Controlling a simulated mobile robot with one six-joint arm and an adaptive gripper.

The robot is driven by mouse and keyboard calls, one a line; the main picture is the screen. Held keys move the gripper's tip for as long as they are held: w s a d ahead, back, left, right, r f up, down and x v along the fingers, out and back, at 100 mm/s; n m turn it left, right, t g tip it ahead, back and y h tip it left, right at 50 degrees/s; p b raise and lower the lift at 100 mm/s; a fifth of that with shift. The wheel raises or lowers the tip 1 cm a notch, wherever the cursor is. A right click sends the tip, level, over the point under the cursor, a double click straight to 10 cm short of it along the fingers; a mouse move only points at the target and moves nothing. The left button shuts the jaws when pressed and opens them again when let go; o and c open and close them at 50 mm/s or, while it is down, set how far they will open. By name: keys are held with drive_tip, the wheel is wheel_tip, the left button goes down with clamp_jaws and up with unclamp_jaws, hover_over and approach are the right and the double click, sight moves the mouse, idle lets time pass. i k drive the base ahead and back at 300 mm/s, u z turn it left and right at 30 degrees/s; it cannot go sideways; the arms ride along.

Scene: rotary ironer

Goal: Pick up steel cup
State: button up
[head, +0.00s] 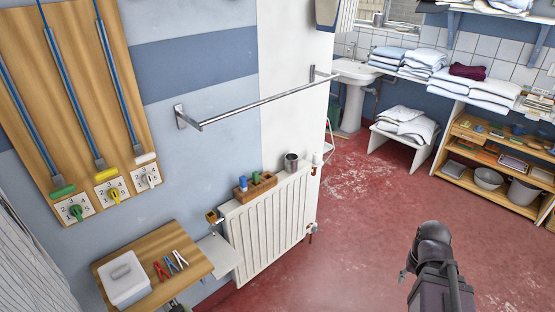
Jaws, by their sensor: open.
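A steel cup (291,163), a small grey metal cylinder, stands upright on top of the white radiator (270,222) near its far right end. It is open at the top and nothing covers it. A dark part of my arm rises at the bottom right, well to the right of the radiator and apart from the cup. I cannot make out my gripper's fingers there.
A wooden block with colored pegs (255,186) sits left of the cup on the radiator. A metal rail (260,101) runs above them. A small wooden table (190,246) with a white box and clips is at lower left. The red floor (360,235) is clear.

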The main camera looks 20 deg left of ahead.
sight(291, 163)
drive_tip(key=u, duration=0.5)
drive_tip(key=i, duration=0.85)
drive_tip(key=u, duration=0.4)
